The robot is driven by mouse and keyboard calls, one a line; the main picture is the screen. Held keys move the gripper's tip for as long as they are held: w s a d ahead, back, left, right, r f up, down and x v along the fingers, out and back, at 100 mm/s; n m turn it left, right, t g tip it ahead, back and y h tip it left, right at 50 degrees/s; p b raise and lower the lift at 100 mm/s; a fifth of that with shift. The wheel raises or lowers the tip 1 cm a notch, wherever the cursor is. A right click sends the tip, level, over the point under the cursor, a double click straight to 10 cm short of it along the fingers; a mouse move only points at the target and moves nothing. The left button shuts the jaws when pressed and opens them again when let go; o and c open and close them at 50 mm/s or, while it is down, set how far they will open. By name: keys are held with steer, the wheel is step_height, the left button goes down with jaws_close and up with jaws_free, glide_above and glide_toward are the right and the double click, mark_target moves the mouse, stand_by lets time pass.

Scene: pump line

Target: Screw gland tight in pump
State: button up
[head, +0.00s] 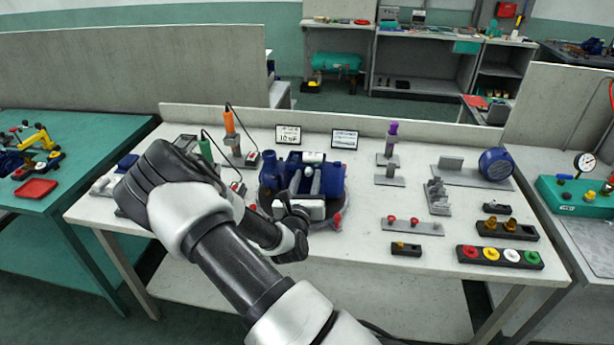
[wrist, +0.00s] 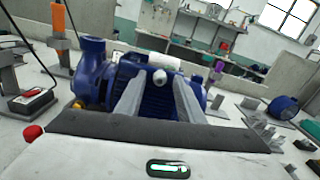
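The blue pump (head: 327,178) stands on a round dark base on the table, with a ribbed blue body (wrist: 158,100) in the wrist view. My gripper (head: 307,184) is at the near side of the pump, pointing at it. In the wrist view the two grey fingers of my gripper (wrist: 160,84) stand apart, with blue ribs showing between them. A small rounded silver end (wrist: 159,76) shows between the fingertips; I cannot tell whether it is the gland or a shaft. No contact is visible. Brass pieces (head: 511,225) sit in a dark holder at the right.
An orange-handled tool (head: 229,122) and a green-handled one stand left of the pump. A low back wall edges the table.

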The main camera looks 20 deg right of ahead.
steer(key=shift+n+p, duration=0.35)
steer(key=shift+n, duration=0.65)
steer(key=shift+r, duration=0.1)
steer(key=shift+r+n+p, duration=0.1)
steer(key=shift+n+p, duration=0.9)
steer(key=shift+n, duration=0.1)
steer(key=shift+f+n, duration=0.2)
steer(key=shift+n, duration=0.4)
steer(key=shift+r+p, duration=0.1)
steer(key=shift+p, duration=0.35)
steer(key=shift+c, duration=0.5)
